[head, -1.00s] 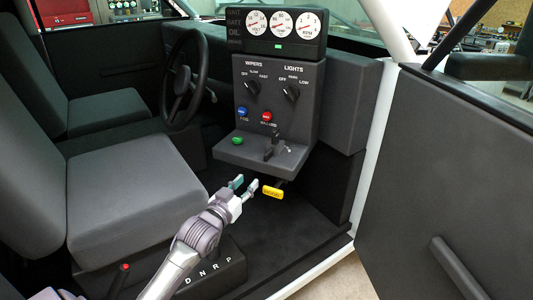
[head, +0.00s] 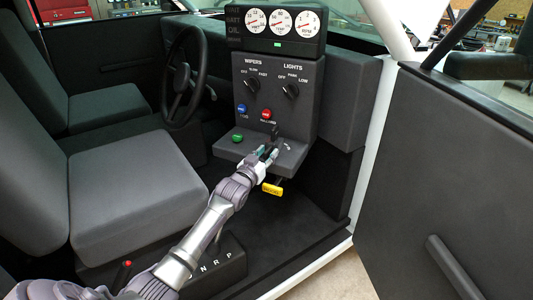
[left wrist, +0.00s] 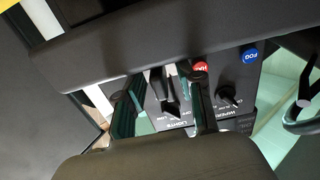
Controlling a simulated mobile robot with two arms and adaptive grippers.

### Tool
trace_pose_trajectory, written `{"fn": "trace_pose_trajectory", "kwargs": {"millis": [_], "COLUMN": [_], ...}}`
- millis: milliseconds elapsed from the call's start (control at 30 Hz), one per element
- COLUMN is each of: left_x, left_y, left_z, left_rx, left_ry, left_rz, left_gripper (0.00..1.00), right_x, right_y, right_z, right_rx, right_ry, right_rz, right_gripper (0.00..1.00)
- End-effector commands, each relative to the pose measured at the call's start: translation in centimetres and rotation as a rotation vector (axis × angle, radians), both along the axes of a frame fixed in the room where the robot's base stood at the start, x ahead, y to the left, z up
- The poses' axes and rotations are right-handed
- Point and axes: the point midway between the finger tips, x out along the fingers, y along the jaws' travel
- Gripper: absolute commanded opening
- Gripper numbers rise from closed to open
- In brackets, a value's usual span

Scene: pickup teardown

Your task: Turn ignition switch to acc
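The grey dashboard console stands in the middle of the head view, with a shelf (head: 290,158) at its foot. A small black switch lever (head: 275,131), which looks like the ignition switch, rises from this shelf. My left gripper (head: 266,153) is at the shelf's front, just below the lever. Its fingers hide the switch's lower part, and I cannot tell whether they touch it. In the left wrist view the two fingers (left wrist: 168,112) stand apart, with nothing clearly clamped between them. The switch's position marks are too small to read. My right gripper is not in view.
A yellow handle (head: 272,189) hangs below the shelf.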

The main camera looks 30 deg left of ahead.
Motion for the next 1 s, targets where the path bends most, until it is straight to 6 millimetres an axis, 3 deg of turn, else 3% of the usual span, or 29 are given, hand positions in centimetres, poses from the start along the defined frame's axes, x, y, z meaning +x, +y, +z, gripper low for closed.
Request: {"fn": "trace_pose_trajectory", "kwargs": {"millis": [267, 500, 1000], "left_x": [0.15, 0.13, -0.04], "left_y": [0.02, 0.03, 0.00], "left_z": [0.00, -0.01, 0.00], "left_rx": [0.000, 0.000, 0.000], "left_ry": [0.000, 0.000, 0.001], "left_rz": [0.000, 0.000, -0.003], "left_gripper": [0.38, 0.01, 0.00], "right_x": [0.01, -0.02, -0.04], "right_y": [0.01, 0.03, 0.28], "right_z": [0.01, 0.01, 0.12], "right_rx": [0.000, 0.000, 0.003], "right_ry": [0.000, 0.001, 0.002], "right_rz": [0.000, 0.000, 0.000], "right_gripper": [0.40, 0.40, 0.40]}}
